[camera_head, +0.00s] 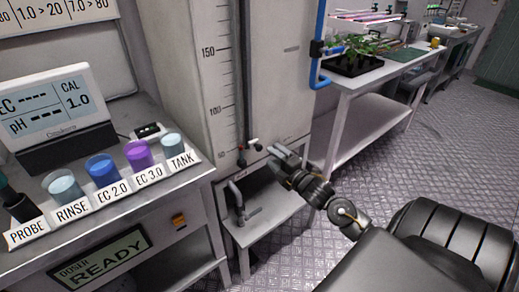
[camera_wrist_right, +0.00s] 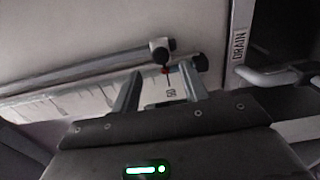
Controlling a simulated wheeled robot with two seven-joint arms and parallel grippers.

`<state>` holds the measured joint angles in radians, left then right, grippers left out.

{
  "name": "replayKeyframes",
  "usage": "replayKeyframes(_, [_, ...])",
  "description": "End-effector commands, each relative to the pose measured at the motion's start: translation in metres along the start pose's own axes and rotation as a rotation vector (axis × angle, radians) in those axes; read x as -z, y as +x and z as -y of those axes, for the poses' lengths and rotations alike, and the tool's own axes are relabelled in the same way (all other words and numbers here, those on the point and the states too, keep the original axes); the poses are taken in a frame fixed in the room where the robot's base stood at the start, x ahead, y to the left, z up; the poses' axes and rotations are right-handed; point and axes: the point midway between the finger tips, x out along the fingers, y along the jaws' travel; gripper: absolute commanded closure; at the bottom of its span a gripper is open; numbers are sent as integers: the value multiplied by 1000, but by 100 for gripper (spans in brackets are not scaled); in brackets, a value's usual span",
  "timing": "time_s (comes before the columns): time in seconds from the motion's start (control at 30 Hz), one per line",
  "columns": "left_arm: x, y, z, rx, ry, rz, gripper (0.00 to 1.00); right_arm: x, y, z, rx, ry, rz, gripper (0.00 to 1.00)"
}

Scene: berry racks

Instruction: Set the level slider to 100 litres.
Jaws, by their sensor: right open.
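The level slider (camera_head: 253,144) is a small dark and pale knob at the low end of a vertical rail (camera_head: 243,80) on the tank front. The printed scale (camera_head: 212,80) beside it shows 150 and 100 higher up. In the right wrist view the slider (camera_wrist_right: 160,46) has a red pointer (camera_wrist_right: 165,71) close to the 50 mark (camera_wrist_right: 171,92). My right gripper (camera_head: 274,151) is open, just right of and slightly below the slider. In the wrist view its fingers (camera_wrist_right: 160,84) frame the pointer area; contact cannot be told. My left gripper is not in view.
A drain pipe (camera_head: 237,197) sits below the slider above a low shelf (camera_head: 270,215). On the left, a bench (camera_head: 185,190) carries labelled cups and a meter (camera_head: 60,110). A blue pipe (camera_head: 320,45) and a plant table (camera_head: 362,78) stand to the right.

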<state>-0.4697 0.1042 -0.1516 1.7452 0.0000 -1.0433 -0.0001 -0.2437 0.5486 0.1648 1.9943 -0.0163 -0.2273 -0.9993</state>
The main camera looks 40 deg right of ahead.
Motion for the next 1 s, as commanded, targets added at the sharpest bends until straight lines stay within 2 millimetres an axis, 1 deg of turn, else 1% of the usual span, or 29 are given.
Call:
replayKeyframes(0.03, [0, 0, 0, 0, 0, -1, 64, 0, 11, -1, -3, 1, 1, 56])
replayKeyframes(0.2, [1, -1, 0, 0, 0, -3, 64, 0, 43, -1, -3, 1, 1, 56])
replayKeyframes(0.3, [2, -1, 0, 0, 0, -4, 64, 0, 58, 0, -1, 1, 0, 56])
replayKeyframes(0.4, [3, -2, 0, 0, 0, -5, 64, 0, 68, 1, 0, 1, 0, 56])
replayKeyframes(0.57, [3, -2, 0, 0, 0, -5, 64, 0, 76, 1, 1, 1, -1, 56])
replayKeyframes(0.8, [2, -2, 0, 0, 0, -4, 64, 0, 76, 1, 1, 1, -1, 56])
replayKeyframes(0.83, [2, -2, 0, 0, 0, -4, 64, 0, 76, 1, 1, 1, -1, 57])
replayKeyframes(0.87, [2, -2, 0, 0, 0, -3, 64, 0, 76, 1, 1, 1, -1, 61])
replayKeyframes(1.0, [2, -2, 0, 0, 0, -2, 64, 0, 76, 1, 1, 1, -1, 79])
